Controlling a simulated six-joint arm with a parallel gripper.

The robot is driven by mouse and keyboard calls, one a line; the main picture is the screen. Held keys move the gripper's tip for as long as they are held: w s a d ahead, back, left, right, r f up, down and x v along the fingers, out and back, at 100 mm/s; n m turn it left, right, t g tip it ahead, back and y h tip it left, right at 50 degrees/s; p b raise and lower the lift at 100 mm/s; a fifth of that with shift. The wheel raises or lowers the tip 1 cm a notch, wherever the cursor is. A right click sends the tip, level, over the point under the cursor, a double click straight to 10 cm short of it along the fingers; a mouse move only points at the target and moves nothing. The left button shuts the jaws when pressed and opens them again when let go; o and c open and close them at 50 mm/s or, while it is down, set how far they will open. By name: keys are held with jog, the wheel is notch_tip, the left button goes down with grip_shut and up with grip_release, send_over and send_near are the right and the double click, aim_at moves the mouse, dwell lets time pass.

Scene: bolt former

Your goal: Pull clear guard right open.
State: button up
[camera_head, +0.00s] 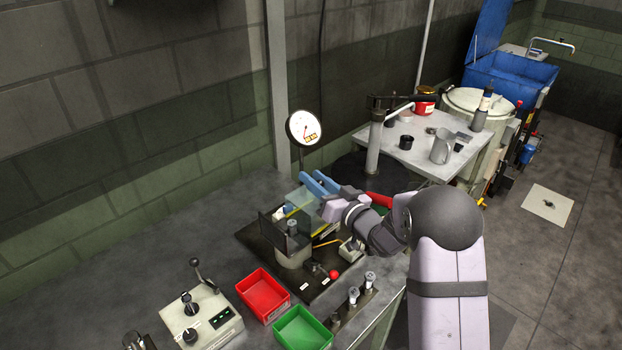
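The clear guard (298,198) is a pale, see-through panel with a greenish tint on the dark machine base on the bench. It stands at the back of the machine, behind the round grey die block (292,247). My gripper (311,176) has blue fingers and is right beside the guard's upper right side. A gap shows between the fingers, and nothing is clearly seen between them. I cannot tell whether a finger touches the guard. My wrist hides what lies to the right of the guard.
A round dial gauge (304,128) stands close behind my gripper. A red-knobbed lever (333,274), a red tray (262,295), a green tray (302,329) and a control box (203,316) are in front. A white side table (400,150) stands behind right.

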jog(key=shift+b+v, duration=0.8)
jog(key=shift+v, duration=1.95)
jog(key=shift+o, duration=1.4)
jog(key=shift+r+p, duration=0.45)
jog(key=shift+r, duration=0.05)
notch_tip(320, 180, up, 14)
jog(key=s+n+p, duration=0.1)
jog(key=s+p, duration=0.2)
jog(key=p, duration=0.4)
jog(key=n+g+h, duration=0.3)
jog(key=n+h, duration=0.1)
jog(key=n, duration=0.1)
send_near(322, 185)
jog(key=shift+p+x, duration=0.85)
jog(key=shift+x, duration=3.3)
